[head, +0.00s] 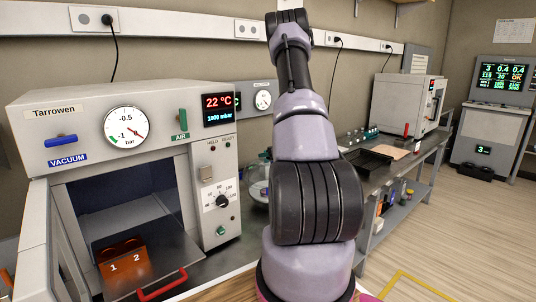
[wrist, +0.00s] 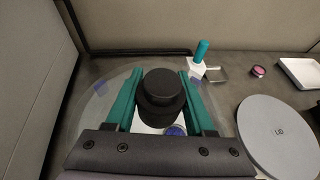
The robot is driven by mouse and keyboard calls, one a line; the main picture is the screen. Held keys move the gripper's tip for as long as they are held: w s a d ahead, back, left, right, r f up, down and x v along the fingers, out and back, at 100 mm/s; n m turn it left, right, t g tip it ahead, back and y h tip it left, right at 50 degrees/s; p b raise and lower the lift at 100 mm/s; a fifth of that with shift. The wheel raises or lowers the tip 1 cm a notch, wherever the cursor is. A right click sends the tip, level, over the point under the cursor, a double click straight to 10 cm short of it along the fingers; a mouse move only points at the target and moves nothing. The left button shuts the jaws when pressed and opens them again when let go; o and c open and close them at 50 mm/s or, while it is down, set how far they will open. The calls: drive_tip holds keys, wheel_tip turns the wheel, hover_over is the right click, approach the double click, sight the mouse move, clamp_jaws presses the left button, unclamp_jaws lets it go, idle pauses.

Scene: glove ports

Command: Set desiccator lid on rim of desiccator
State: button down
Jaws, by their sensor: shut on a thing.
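My gripper (wrist: 160,104) has two teal fingers, one on each side of a black knob, and is shut on it. The knob belongs to the clear glass desiccator lid (wrist: 97,105), whose round edge spreads out around the fingers in the wrist view. A white surface and a blue round thing show through the glass below the knob. In the head view the glass desiccator (head: 258,188) stands on the bench right of the oven, partly hidden by my arm. I cannot tell whether the lid touches the rim. My gripper is hidden in the head view.

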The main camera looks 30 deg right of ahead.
drive_tip(key=shift+c, duration=1.3)
unclamp_jaws()
drive_tip(key=shift+r, duration=0.1)
drive_tip(key=shift+r, duration=0.25)
drive_tip(key=v, duration=1.1)
drive_tip(key=shift+s+r, duration=0.2)
drive_tip(key=shift+r, duration=0.2)
drive_tip(key=shift+s+r, duration=0.1)
drive_tip(key=shift+s, duration=0.2)
